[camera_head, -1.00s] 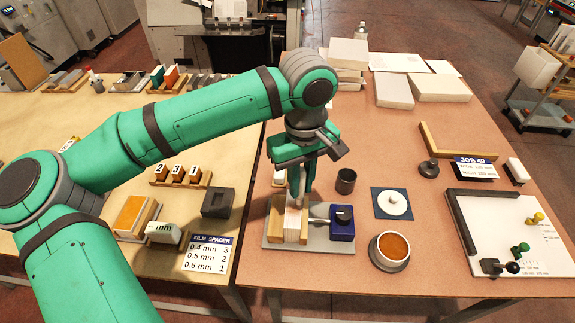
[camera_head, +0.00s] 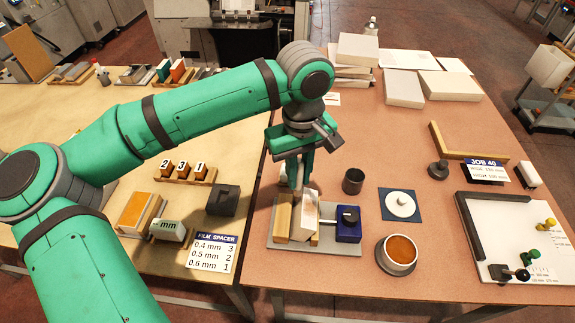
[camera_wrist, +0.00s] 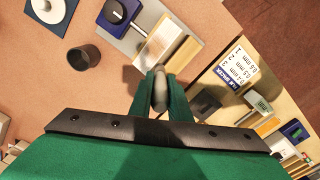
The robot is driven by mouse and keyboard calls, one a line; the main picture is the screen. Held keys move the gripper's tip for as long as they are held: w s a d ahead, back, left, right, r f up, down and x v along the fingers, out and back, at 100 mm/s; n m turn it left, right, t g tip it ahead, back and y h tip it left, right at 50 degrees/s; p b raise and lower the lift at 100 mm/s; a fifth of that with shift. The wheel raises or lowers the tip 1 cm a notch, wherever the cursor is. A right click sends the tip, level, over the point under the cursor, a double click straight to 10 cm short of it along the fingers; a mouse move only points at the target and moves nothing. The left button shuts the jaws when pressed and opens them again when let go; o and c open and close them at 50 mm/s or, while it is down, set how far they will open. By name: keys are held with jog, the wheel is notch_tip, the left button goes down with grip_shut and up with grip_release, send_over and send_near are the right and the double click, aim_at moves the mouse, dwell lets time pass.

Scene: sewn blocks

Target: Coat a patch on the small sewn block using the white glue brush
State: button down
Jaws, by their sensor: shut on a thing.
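The small sewn block (camera_head: 304,217) is pale and stands in a clamping fixture beside a wooden jaw (camera_head: 283,216). It also shows in the wrist view (camera_wrist: 152,43), with a pale top. My gripper (camera_head: 303,172) is just beyond the block's far end in the head view. In the wrist view my gripper (camera_wrist: 161,92) is shut on a light grey, rounded piece, seen end-on, which looks like the glue brush (camera_wrist: 160,88). Its bristles are hidden. I cannot tell whether it touches the block.
A dark blue clamp unit (camera_head: 348,225) with a black knob is right of the block. A dark cup (camera_head: 352,181), a white disc on a blue pad (camera_head: 401,204) and a bowl of orange-brown stuff (camera_head: 400,250) stand further right. A film spacer card (camera_head: 213,252) lies left.

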notch_tip(320, 180, up, 9)
jog(key=d, duration=0.2)
jog(key=shift+s+d+f, duration=0.15)
jog(key=shift+d+f, duration=0.05)
jog(key=shift+d, duration=0.2)
dwell(0.7)
jog(key=shift+a, duration=0.1)
